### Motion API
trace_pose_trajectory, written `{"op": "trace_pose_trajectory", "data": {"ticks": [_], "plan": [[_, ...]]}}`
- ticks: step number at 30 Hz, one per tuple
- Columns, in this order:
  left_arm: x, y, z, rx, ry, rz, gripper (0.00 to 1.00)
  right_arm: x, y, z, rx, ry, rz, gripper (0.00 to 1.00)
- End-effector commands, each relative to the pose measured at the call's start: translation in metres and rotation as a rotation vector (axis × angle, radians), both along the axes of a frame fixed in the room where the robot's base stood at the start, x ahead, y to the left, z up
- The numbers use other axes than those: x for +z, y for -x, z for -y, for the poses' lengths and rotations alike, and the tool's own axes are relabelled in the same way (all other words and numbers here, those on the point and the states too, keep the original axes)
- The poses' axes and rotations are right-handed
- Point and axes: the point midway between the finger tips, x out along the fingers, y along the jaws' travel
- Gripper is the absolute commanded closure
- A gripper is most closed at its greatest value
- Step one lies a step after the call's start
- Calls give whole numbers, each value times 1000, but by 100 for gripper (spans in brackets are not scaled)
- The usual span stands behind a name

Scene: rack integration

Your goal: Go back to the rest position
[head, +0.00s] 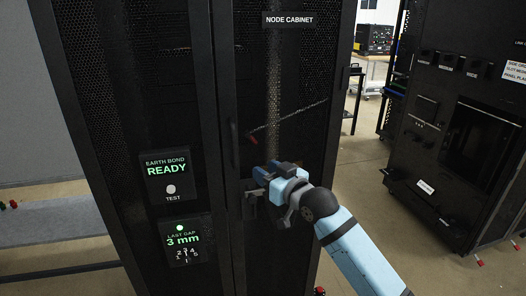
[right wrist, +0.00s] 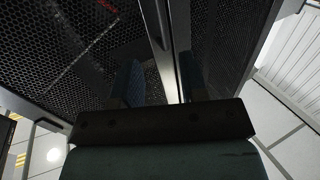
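The node cabinet (head: 290,60) stands tall and black in front of me, with perforated mesh doors that look closed. My right arm comes in from the lower right of the head view. My right gripper (head: 262,174) is in front of the cabinet, close to the door seam and below the long vertical handle (head: 234,143). In the right wrist view its two blue fingers (right wrist: 160,82) stand apart with nothing visibly held between them. Whether they touch the cabinet I cannot tell. My left gripper is not in view.
A panel reading "EARTH BOND READY" (head: 166,176) and a "LAST GAP 3 mm" panel (head: 184,240) are on the cabinet's left. A red-tipped item (head: 252,139) shows against the mesh. Another black rack (head: 455,130) stands right, beyond open floor (head: 360,185). A grey bench (head: 60,222) is left.

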Motion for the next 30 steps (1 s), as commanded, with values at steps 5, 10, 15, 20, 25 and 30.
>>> {"op": "trace_pose_trajectory", "data": {"ticks": [5, 10, 15, 20, 25, 30], "plan": [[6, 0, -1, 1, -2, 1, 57, -72, 30, 21, -55, -1, -85, 60], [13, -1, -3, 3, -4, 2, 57, -159, 86, 54, -137, 18, -191, 60], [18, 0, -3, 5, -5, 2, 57, -233, 157, 88, -217, 61, -295, 60], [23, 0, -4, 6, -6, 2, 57, -290, 236, 120, -285, 127, -393, 60], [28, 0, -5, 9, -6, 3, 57, -327, 311, 149, -334, 198, -474, 60], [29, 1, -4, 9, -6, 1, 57, -341, 351, 164, -356, 241, -515, 60]]}}
